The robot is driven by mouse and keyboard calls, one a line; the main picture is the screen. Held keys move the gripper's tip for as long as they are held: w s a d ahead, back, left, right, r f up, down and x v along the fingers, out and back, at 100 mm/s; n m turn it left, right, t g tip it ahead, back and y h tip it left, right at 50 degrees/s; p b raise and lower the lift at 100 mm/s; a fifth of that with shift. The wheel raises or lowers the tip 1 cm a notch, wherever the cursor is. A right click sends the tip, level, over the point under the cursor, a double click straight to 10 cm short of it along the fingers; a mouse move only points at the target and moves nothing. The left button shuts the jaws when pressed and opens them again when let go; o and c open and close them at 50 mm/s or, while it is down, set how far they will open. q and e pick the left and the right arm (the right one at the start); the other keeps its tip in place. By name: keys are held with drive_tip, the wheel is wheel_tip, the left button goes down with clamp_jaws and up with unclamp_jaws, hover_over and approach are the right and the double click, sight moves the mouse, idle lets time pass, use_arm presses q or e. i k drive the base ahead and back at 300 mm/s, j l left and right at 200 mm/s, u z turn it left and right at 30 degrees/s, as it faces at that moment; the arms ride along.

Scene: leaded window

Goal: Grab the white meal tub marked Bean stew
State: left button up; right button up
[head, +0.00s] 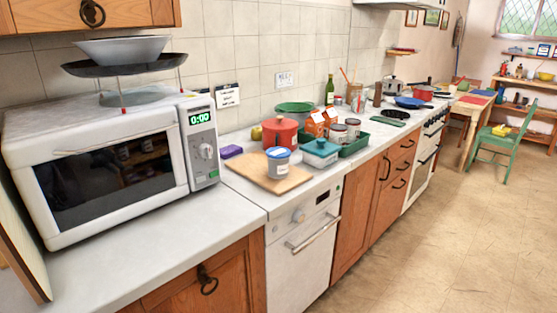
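A white round tub (279,167) with a blue lid and a small label stands upright on a wooden board (250,178), on the counter right of the microwave. The label's writing is too small to read. A low, pale container (320,159) with a teal lid stands just right of it, also too small to read. Neither of my grippers shows in the head view.
A red pot (280,132) stands behind the tub, and a purple item (232,152) lies left of it. A green tray (355,147) with cans is to the right. A white microwave (110,165) fills the left. The counter before it is bare, and the floor (440,240) is clear.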

sight(277, 158)
drive_tip(key=i+l+u, duration=0.15)
drive_tip(key=i+l, duration=0.55)
drive_tip(key=l, duration=0.15)
drive_tip(key=i+l+u, duration=0.1)
drive_tip(key=l, duration=0.3)
drive_tip(key=i+l, duration=0.3)
drive_tip(key=i+l+u, duration=0.1)
drive_tip(key=l, duration=0.35)
drive_tip(key=i, duration=0.1)
